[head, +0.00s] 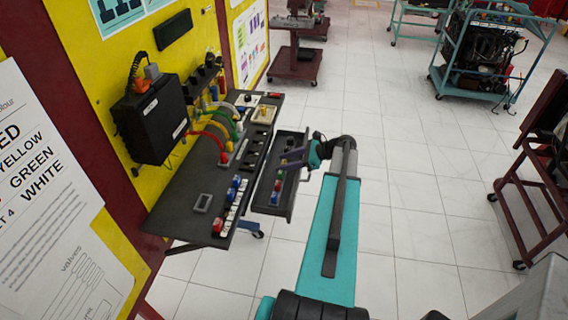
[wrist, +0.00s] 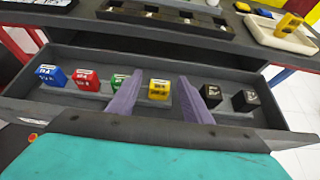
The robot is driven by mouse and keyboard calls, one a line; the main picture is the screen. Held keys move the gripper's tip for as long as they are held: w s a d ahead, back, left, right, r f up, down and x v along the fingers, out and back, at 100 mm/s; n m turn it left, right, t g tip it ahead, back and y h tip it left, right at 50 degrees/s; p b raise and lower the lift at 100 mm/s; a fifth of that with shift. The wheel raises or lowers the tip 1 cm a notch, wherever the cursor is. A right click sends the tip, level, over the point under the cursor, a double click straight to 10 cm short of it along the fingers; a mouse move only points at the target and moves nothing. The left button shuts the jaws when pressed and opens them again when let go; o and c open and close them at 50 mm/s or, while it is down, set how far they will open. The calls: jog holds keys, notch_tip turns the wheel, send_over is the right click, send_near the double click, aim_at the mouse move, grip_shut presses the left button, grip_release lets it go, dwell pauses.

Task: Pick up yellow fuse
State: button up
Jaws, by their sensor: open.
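The yellow fuse (wrist: 159,89) stands in a row of fuses inside a dark drawer (wrist: 285,136) in the wrist view, with white markings on its top. My gripper (wrist: 160,78) has its two purple fingers apart, one on each side of the yellow fuse in the picture, with nothing held. The left finger partly covers the green fuse (wrist: 117,82). I cannot tell how far the fingertips are above the yellow fuse. In the head view my gripper (head: 292,158) is over the drawer (head: 270,209); the yellow fuse is not clear there.
A red fuse (wrist: 86,81) and a blue fuse (wrist: 48,76) stand left; two black fuses (wrist: 211,87) (wrist: 245,101) stand right. Another yellow piece (wrist: 290,24) is in a white tray (wrist: 265,36) behind. The panel's worktop (head: 182,205) borders the drawer.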

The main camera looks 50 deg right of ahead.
jog(key=shift+w+a+f, duration=0.15)
jog(key=shift+w+f, duration=0.05)
jog(key=shift+w, duration=0.1)
jog(key=shift+c, duration=0.2)
jog(key=c, duration=1.1)
